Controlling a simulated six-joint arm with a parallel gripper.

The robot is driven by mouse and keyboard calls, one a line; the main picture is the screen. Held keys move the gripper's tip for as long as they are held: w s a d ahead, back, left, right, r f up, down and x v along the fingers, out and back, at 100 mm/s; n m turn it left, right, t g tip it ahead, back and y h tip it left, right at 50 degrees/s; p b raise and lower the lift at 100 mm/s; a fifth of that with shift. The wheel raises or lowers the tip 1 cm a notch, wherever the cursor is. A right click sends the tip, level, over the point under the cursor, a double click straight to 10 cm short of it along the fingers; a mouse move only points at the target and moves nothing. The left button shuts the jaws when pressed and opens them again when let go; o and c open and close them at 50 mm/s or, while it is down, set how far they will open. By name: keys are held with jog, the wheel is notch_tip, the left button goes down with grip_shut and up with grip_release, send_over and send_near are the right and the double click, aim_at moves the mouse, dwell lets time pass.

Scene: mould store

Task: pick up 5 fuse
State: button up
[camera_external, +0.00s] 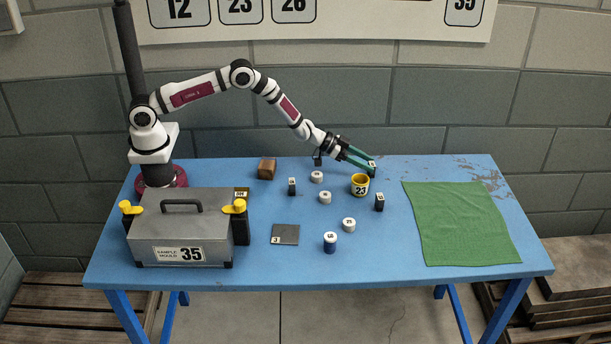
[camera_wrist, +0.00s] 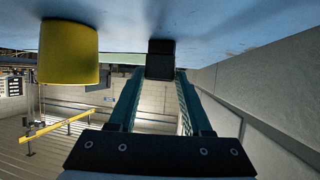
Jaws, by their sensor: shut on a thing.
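My gripper (camera_external: 368,163) reaches down to the back of the blue table, behind the yellow cup. It is shut on a small dark block with a pale top label, the fuse (camera_external: 372,171). In the wrist view the dark fuse (camera_wrist: 160,59) sits between the tips of the green fingers (camera_wrist: 160,78). Its number is too small to read, and I cannot tell whether it still touches the table. Two similar dark blocks stand on the table, one left of the cup (camera_external: 292,187) and one right of it (camera_external: 379,203).
The yellow cup (camera_external: 360,186) marked 23 is close by; it also shows in the wrist view (camera_wrist: 68,54). Several small cylinders stand mid-table, one dark blue (camera_external: 330,243). A grey toolbox (camera_external: 150,235), wooden block (camera_external: 267,169) and dark plate (camera_external: 287,232) stand left. A green cloth (camera_external: 460,225) lies right.

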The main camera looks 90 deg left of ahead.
grip_shut()
jog(key=shift+r, duration=0.1)
